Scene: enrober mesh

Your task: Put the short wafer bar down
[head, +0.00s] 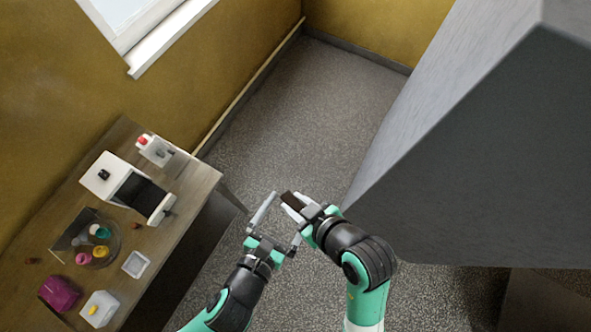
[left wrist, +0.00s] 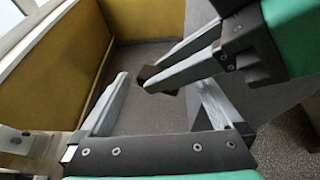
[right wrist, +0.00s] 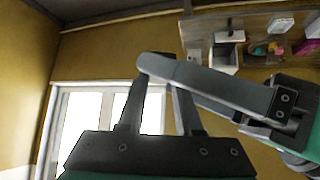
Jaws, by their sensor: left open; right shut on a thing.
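The short wafer bar (head: 289,198) is dark brown and is pinched at the fingertips of my right gripper (head: 294,204), in the air right of the table. In the left wrist view the bar (left wrist: 150,73) shows partly behind the right gripper's fingers. My left gripper (head: 285,215) is open and close beside the right one. In the left wrist view the right fingers reach across between the left gripper's open fingers (left wrist: 165,80). I cannot tell whether the left fingers touch the bar. In the right wrist view a left gripper finger crosses in front and largely hides the bar.
The wooden table (head: 205,180) stands at left, below the window. It carries a white machine with a dark mesh belt (head: 141,193), a white dispenser with a red top (head: 157,151), a round tray of coloured pots, a white square dish (head: 136,264), a magenta item (head: 59,293) and a white tub (head: 100,309). A large grey block (head: 480,150) is at right.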

